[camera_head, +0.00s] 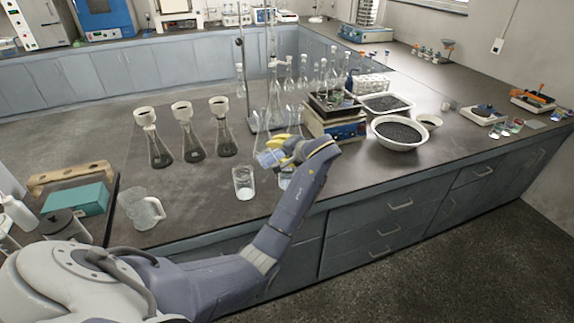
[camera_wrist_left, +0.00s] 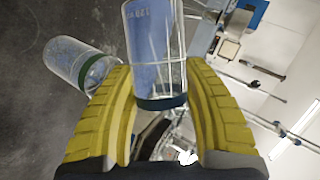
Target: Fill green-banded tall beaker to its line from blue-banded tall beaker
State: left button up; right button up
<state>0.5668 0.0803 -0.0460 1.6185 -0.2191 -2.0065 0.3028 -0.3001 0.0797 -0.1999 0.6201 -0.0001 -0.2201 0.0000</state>
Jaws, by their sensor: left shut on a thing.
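My left gripper (camera_head: 277,154) is shut on the blue-banded tall beaker (camera_head: 267,159) and holds it tilted above the bench. In the left wrist view, the yellow fingers (camera_wrist_left: 160,110) close around this clear beaker (camera_wrist_left: 155,50), just by its blue band. The green-banded tall beaker (camera_wrist_left: 72,62) shows apart from it, left of the fingers. In the head view, a clear beaker (camera_head: 243,184) stands upright below and left of the gripper; its band colour is not clear. Another glass (camera_head: 286,179) is partly hidden behind my arm. My right gripper is not in view.
A glass pitcher (camera_head: 147,212) stands to the left. Several dark-bottomed flasks (camera_head: 160,154) with white tops stand behind. Bench space around the upright beaker is mostly clear.

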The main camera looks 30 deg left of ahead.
pick_arm(q)
jog(key=shift+f, duration=0.15)
dwell(0.8)
jog(key=shift+s, duration=0.1)
jog(key=shift+a+f+n+t+h, duration=0.1)
jog(key=shift+f+n+t+h, duration=0.15)
jog(key=shift+n+t+h, duration=0.45)
jog(key=shift+s+n, duration=0.1)
jog(key=shift+n, duration=0.2)
